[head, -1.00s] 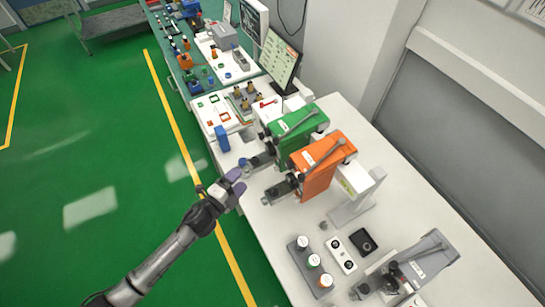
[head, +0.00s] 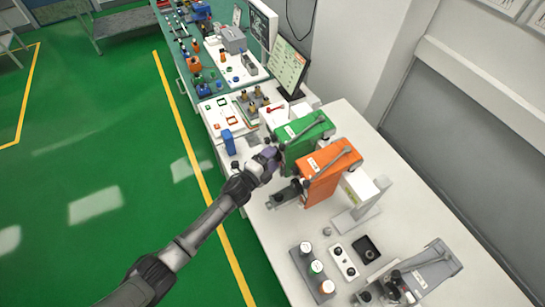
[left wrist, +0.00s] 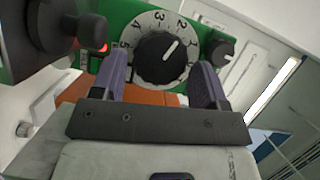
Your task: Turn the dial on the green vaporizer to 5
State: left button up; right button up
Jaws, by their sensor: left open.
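The green vaporizer (head: 305,130) stands on the white bench, beside the orange one. Its black dial (left wrist: 163,60) shows in the left wrist view, ringed by a numbered white scale. The white pointer line on the dial tilts up and right, toward the 2 side; the 5 is at the left of the scale. My left gripper (head: 272,155) is at the front of the green vaporizer. In the left wrist view my left gripper (left wrist: 162,84) is open, its purple fingers either side of the dial's lower part. I cannot tell if they touch it. My right gripper is not in view.
The orange vaporizer (head: 328,172) stands close beside the green one. A black knob (left wrist: 220,50) sits right of the dial, and a larger black part (left wrist: 55,25) is at the left.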

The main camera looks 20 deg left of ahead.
pick_arm(q)
jog(key=shift+w+d, duration=0.15)
jog(key=shift+w, duration=0.3)
